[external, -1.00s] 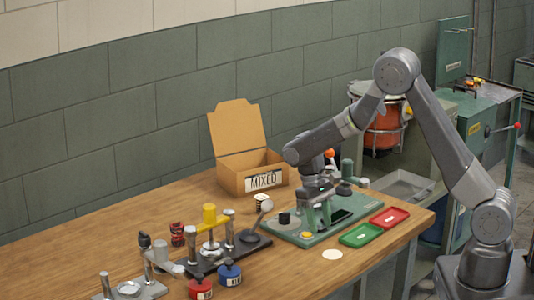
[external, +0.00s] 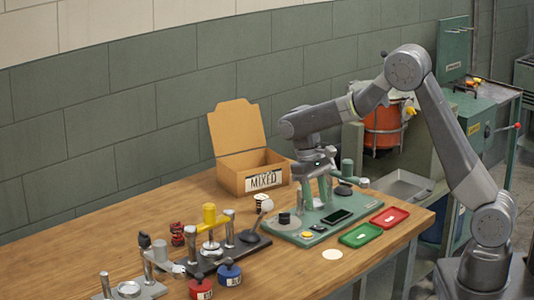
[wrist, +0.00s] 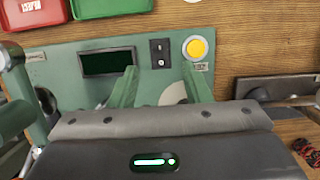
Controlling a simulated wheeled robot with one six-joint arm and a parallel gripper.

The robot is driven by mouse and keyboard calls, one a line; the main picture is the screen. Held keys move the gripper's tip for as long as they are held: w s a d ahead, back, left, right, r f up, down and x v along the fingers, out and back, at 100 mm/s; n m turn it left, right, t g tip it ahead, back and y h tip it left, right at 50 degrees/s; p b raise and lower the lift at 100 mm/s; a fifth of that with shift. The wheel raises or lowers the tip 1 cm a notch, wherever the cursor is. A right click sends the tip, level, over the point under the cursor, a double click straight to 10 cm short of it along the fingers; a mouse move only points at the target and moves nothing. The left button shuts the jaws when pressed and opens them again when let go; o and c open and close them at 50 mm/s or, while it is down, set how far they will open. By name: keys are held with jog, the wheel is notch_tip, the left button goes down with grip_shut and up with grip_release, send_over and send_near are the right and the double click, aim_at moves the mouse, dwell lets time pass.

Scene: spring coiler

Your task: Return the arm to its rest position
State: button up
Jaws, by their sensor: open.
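My gripper (external: 318,190) hangs over the green spring coiler (external: 290,230) on the wooden bench, fingers pointing down. In the wrist view its two green fingers (wrist: 158,88) stand apart with nothing held between them. Behind them lie the coiler's green base plate (wrist: 60,70), its dark display (wrist: 107,62), a black switch (wrist: 160,53) and a yellow button (wrist: 195,48). My arm is bent, with its elbow high at the right. Whether the fingertips touch the coiler cannot be told.
A cardboard box marked MIXED (external: 235,180) stands behind the coiler. A green tray (external: 360,235) and a red tray (external: 390,218) lie to its right. A press with a yellow top (external: 209,213) and red and blue pots stand at left. Air above the bench is clear.

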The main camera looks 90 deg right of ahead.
send_near(322, 228)
jog(key=x, duration=0.7)
jog(key=shift+f, duration=0.4)
jog(key=t+h+b, duration=0.1)
jog(key=b, duration=0.1)
jog(key=t+h+b, duration=0.1)
jog(key=b, duration=0.1)
jog(key=shift+s+a+f, duration=0.1)
jog(key=shift+s+a, duration=0.15)
jog(key=shift+a, duration=0.05)
notch_tip(322, 228, up, 14)
jog(key=shift+w+d+f+n+t+h+b, duration=0.15)
jog(key=shift+f+n+b, duration=0.85)
jog(key=shift+n, duration=1.75)
jog(key=shift+w+a+f+n+t+h+b, duration=0.15)
jog(key=shift+f+n+b, duration=0.25)
jog(key=shift+n+b, duration=1.75)
jog(key=shift+w+d+f+n+t+h+b, duration=0.15)
jog(key=shift+f+n+b, duration=0.55)
jog(key=shift+n, duration=2.6)
